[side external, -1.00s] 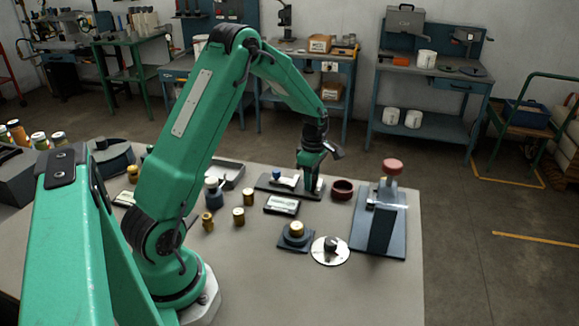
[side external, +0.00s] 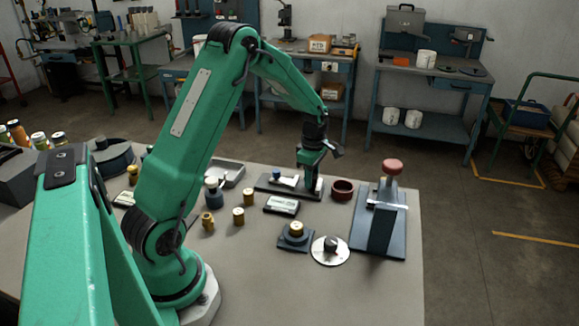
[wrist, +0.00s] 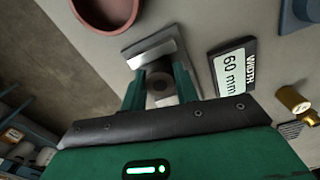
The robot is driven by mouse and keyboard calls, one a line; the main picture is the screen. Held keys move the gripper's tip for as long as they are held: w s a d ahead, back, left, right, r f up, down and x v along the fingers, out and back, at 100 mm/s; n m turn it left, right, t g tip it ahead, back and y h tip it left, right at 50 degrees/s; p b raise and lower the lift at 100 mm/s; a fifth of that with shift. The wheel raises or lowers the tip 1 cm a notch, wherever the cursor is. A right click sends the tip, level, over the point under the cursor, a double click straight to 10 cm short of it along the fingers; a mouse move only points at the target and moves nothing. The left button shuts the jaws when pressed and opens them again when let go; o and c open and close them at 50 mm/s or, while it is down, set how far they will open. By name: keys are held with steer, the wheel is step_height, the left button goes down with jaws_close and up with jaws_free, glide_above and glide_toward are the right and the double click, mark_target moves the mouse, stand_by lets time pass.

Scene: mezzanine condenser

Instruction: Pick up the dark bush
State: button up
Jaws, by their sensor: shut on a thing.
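My gripper (wrist: 160,88) points down and is shut on a dark round piece, the dark bush (wrist: 160,82), whose brownish top shows between the two fingers in the wrist view. Below it is a grey metal jaw or plate (wrist: 152,46). In the side view my gripper (side external: 311,188) is low at the right end of a long dark fixture (side external: 263,184), and the bush is hidden there. I cannot tell whether the bush touches the fixture.
A width display (wrist: 230,72) reads 60 mm. A red-brown ring or dish (side external: 343,189) stands close to the right of my gripper. Further right is a red-knobbed stand (side external: 384,230). Brass pieces (side external: 238,215), a silver disc (side external: 325,257) and a grey tray (side external: 234,171) are around.

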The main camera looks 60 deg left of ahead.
steer(key=shift+r, duration=0.45)
steer(key=r, duration=0.3)
steer(key=shift+d+r, duration=0.1)
steer(key=shift+d, duration=0.25)
steer(key=s+d+r, duration=0.1)
steer(key=d+r, duration=0.5)
steer(key=d, duration=0.5)
steer(key=shift+s+r, duration=0.25)
steer(key=s+d+r+m, duration=0.1)
steer(key=d+r+m, duration=0.2)
steer(key=m, duration=0.9)
steer(key=s+d+r+m, duration=0.1)
steer(key=d+r+m, duration=0.2)
steer(key=m, duration=0.9)
steer(key=shift+s+d+m, duration=0.2)
steer(key=shift+d+m, duration=0.1)
steer(key=shift+d, duration=0.55)
